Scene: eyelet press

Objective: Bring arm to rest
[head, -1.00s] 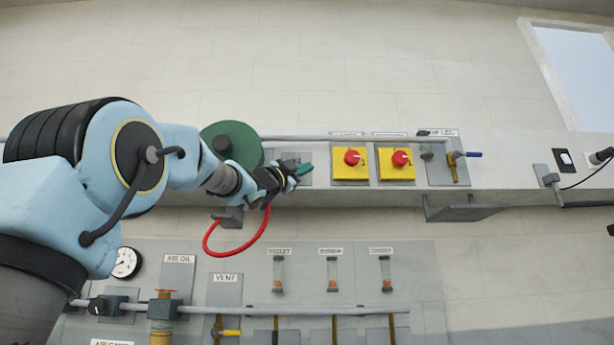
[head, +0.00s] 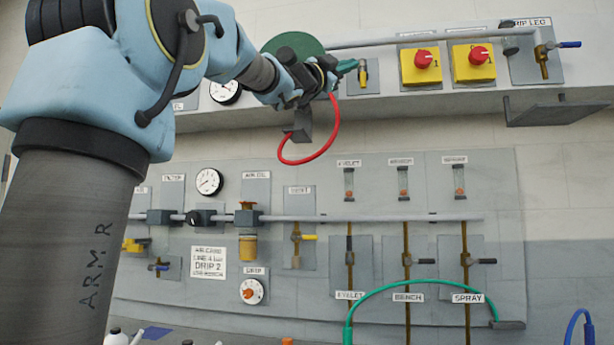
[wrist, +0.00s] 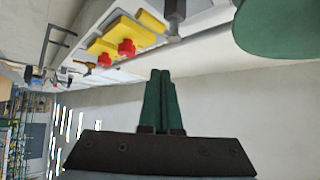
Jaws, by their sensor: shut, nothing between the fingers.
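My gripper (head: 347,66) is at the end of my raised light-blue arm, in front of the upper grey ledge in the head view. In the wrist view its two green fingers (wrist: 160,95) are together, with nothing between them. In the head view a round green disc (head: 293,46) is partly hidden behind my wrist; a green round shape (wrist: 278,28) also shows at the top right of the wrist view. A red hose (head: 283,150) loops below the wrist from a grey block (head: 300,125).
Two yellow boxes with red knobs (head: 420,66) (head: 473,63) sit right of my gripper. A grey shelf (head: 560,112) juts out at right. Below are a panel with gauges (head: 209,182), valves and a grey pipe (head: 370,218). A green hose (head: 420,288) arches at the bottom.

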